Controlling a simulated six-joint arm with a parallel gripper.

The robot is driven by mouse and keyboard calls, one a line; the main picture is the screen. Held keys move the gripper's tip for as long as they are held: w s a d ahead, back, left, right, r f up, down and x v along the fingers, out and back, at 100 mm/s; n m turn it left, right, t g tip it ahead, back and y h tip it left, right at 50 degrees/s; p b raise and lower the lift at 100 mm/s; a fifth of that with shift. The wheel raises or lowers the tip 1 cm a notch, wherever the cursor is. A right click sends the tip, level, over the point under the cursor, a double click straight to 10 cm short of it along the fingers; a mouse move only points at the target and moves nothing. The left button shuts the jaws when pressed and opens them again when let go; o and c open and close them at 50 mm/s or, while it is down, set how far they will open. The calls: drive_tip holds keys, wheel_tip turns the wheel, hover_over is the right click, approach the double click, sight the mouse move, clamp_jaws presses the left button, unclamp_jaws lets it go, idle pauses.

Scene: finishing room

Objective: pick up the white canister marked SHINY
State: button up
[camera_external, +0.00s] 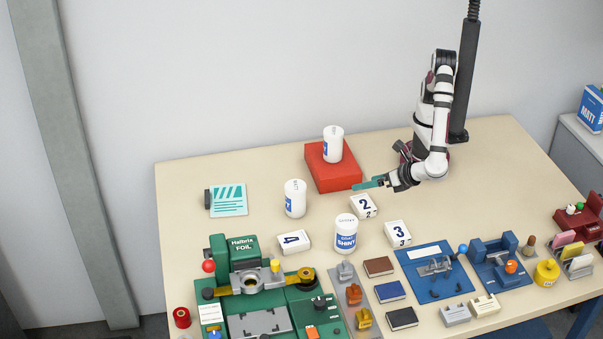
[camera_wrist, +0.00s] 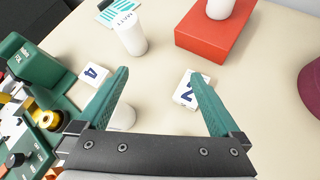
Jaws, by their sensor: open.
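The white canister marked SHINY (camera_external: 346,236) stands upright on the table, its blue label facing the external camera. In the wrist view a white canister top (camera_wrist: 122,118), likely the same one, shows beside the left finger, mostly hidden by the finger and gripper body; its label is not visible. My gripper (camera_external: 368,183) is open and empty, above the table, behind and slightly right of the SHINY canister in the external view. Its two teal fingers are spread wide in the wrist view (camera_wrist: 160,75).
Another white canister (camera_external: 295,199) stands left of the SHINY one; a third (camera_external: 333,145) stands on a red block (camera_external: 318,171). Number blocks 2 (camera_external: 364,206), 3 (camera_external: 398,233) and 4 (camera_external: 293,242) lie around it. A green foil machine (camera_external: 226,272) fills the front left.

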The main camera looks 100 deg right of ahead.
drive_tip(key=s+a+f+n+t+y, duration=0.1)
drive_tip(key=a+f+n, duration=0.1)
drive_tip(key=a+n, duration=0.1)
drive_tip(key=s+a+f+n+t+y, duration=0.1)
drive_tip(key=s+a+f+n+t, duration=0.1)
drive_tip(key=a, duration=0.3)
drive_tip(key=s+a+f+n+t+y, duration=0.1)
drive_tip(key=a+f+n+t, duration=0.1)
drive_tip(key=a+n, duration=0.2)
drive_tip(key=shift+s+a+f+y, duration=0.25)
drive_tip(key=shift+a+f+y, duration=0.05)
drive_tip(key=shift+f, duration=0.05)
approach(346, 236)
drive_tip(key=w+d+f, duration=0.4)
drive_tip(key=w+f, duration=0.1)
drive_tip(key=w+d+f, duration=0.2)
drive_tip(key=shift+w+f, duration=0.2)
drive_tip(key=shift+w, duration=0.1)
drive_tip(key=c, duration=1.5)
clamp_jaws()
drive_tip(key=shift+r, duration=0.15)
